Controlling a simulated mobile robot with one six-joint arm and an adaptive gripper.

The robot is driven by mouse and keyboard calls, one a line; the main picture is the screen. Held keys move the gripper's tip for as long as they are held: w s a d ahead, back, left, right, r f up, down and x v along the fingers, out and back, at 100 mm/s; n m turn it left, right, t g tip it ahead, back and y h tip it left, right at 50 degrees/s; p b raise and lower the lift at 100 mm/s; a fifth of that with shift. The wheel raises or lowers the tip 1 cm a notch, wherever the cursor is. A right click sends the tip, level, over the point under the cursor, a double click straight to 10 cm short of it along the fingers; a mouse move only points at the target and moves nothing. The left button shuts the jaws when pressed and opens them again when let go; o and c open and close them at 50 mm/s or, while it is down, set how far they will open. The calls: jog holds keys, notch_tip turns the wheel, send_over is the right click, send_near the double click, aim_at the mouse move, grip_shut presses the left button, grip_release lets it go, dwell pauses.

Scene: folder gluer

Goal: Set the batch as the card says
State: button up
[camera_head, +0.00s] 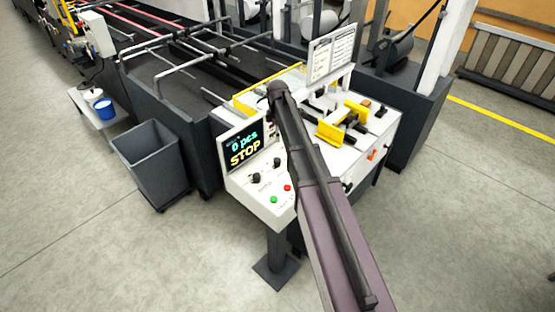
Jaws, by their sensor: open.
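A white card (332,52) with dark printed lines stands upright above the machine's end; its text is too small to read. A dark display (245,146) on the white control panel (248,187) reads "0 pcs" and "STOP". Below it are two black knobs, a left knob (255,177) and a right knob (277,162). A green button (274,199) and a red button (287,188) sit near the panel's front edge. My arm crosses in front of the panel and hides part of it. My gripper cannot be made out.
Yellow blocks (331,134) and black parts stand on the white top right of my arm. An orange switch (372,155) is on its front face. The front floor is clear.

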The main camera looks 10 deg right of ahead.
aim_at(277, 160)
jog(key=shift+f, duration=0.2)
notch_tip(277, 160, down, 13)
jog(key=b, duration=1.3)
jog(key=shift+f+b, duration=0.2)
jog(key=shift+b, duration=0.2)
jog(key=shift+a, duration=0.1)
grip_shut()
